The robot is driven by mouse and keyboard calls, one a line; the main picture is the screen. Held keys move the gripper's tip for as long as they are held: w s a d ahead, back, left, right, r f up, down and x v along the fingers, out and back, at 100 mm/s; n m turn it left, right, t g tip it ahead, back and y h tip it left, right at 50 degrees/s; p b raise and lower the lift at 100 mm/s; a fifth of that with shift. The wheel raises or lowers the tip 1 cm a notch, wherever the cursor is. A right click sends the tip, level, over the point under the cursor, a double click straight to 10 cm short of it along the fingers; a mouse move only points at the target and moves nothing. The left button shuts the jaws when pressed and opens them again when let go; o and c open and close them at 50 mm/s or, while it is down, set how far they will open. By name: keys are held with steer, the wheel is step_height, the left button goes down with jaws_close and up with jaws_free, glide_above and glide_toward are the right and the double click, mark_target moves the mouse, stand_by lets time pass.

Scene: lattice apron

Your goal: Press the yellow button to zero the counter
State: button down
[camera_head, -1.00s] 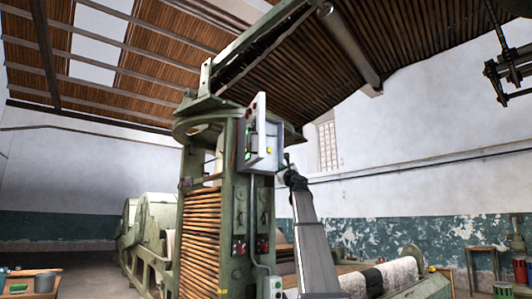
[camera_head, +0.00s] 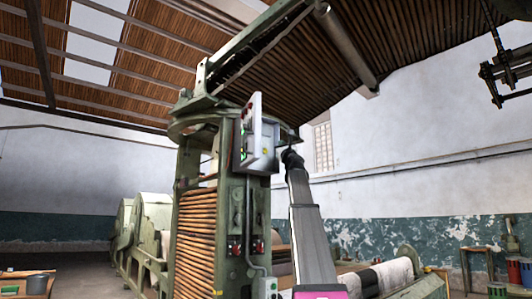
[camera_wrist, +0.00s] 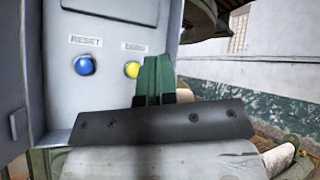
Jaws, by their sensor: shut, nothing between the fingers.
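The yellow button (camera_wrist: 132,69) is on the grey control box (camera_wrist: 60,115) in the wrist view, under a small label that seems to read ZERO. My gripper (camera_wrist: 155,62) has its green fingers together, with the tips just right of the yellow button and partly over its right edge. I cannot tell whether they touch it. In the head view the box (camera_head: 262,166) hangs on the green machine column, and the yellow button (camera_head: 264,152) is a small dot on its face. My gripper (camera_head: 290,156) is close to the box's right side there.
A blue button (camera_wrist: 85,65) labelled RESET sits left of the yellow one. The open box door (camera_head: 251,130) stands out at the left. The big green machine (camera_head: 198,225) and its rollers fill the space below.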

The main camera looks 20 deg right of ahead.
steer(key=shift+w+a, duration=0.45)
steer(key=shift+w, duration=0.85)
steer(key=shift+w+a, duration=0.5)
steer(key=shift+w, duration=0.75)
steer(key=shift+w+a, duration=0.45)
steer(key=shift+w, duration=0.85)
steer(key=shift+w, duration=0.1)
steer(key=shift+w+a, duration=0.15)
steer(key=shift+w, duration=0.15)
steer(key=shift+w+a, duration=0.15)
steer(key=shift+w, duration=0.35)
steer(key=shift+s+d, duration=0.3)
steer(key=shift+s, duration=0.6)
steer(key=shift+s+d, duration=0.3)
steer(key=shift+s, duration=0.5)
steer(key=shift+s+d, duration=0.25)
steer(key=shift+s, duration=0.5)
steer(key=shift+s+d, duration=0.3)
steer(key=shift+s, duration=0.5)
